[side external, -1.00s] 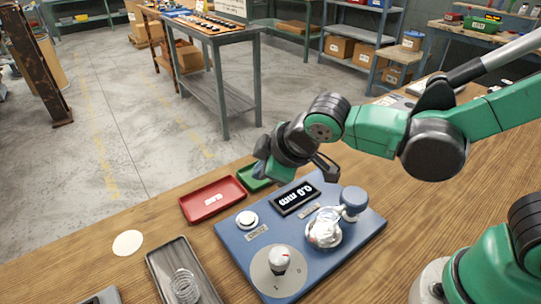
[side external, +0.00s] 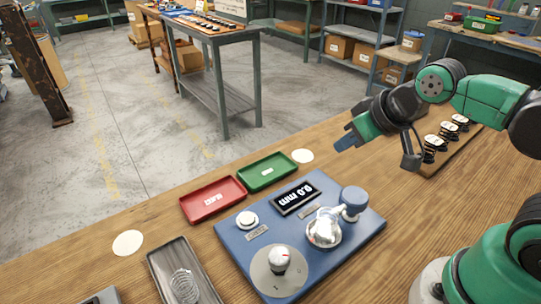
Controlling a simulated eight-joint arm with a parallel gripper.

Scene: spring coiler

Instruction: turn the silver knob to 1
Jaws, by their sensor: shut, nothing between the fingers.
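The silver knob (side external: 278,258) stands on a round grey dial plate (side external: 262,277) at the front left of the blue panel (side external: 235,243). A small red mark shows on its top. The marks around the dial are too small to read surely. My gripper (side external: 343,143) is in the air beyond the panel's back right corner, well apart from the knob. It is shut and empty, with its fingers pointing left.
The panel also bears a black display (side external: 296,198), a white button (side external: 247,219) and a glass-covered part (side external: 324,228) beside a blue post (side external: 354,200). Red (side external: 212,213) and green trays (side external: 266,181) lie behind. A metal tray (side external: 164,263) holds a spring (side external: 184,287).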

